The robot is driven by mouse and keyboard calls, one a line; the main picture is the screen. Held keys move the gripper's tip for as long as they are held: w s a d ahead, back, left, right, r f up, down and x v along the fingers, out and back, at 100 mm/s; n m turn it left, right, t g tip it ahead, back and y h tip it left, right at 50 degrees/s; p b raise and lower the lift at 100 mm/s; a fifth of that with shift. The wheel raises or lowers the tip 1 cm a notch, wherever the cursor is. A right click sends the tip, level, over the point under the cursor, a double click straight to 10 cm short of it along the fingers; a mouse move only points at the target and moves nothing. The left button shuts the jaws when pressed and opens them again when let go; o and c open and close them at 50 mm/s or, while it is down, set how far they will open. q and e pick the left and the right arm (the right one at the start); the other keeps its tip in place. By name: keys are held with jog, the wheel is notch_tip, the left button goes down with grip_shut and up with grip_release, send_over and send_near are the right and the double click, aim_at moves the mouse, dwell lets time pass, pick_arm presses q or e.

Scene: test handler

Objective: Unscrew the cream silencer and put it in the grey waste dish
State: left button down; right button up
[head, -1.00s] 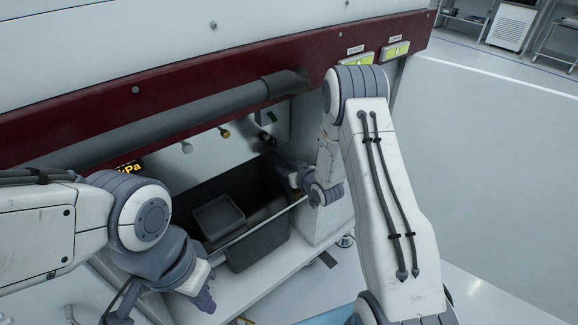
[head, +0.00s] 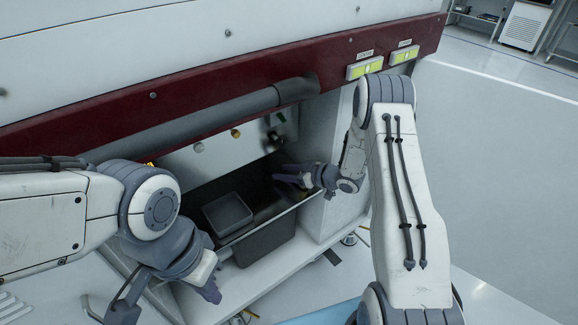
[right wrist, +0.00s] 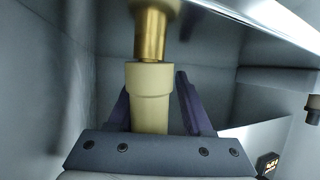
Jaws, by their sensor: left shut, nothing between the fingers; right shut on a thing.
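The cream silencer (right wrist: 150,95) stands between the purple fingers of my right gripper (right wrist: 155,108) in the right wrist view, with a brass neck (right wrist: 150,35) beyond it. A tan round part tops the neck; I cannot tell whether it is joined to a port. In the head view my right gripper (head: 285,178) is shut over the dark bin's back right part, its fingers pointing left; the silencer cannot be made out there. My left gripper (head: 209,291) is shut and empty, in front of the bin.
The dark bin (head: 265,243) stands on a white ledge under a maroon beam (head: 210,100) and a grey pipe (head: 215,112). A pale fitting (head: 198,147) and a brass fitting (head: 235,133) stick out of the back panel. A white side wall bounds the bay on the right.

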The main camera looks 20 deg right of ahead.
jog(key=shift+w+a+f, duration=0.1)
jog(key=shift+w, duration=0.05)
jog(key=o, duration=0.6)
jog(key=shift+d, duration=0.2)
jog(key=shift+c, duration=0.2)
jog(key=shift+d, duration=0.1)
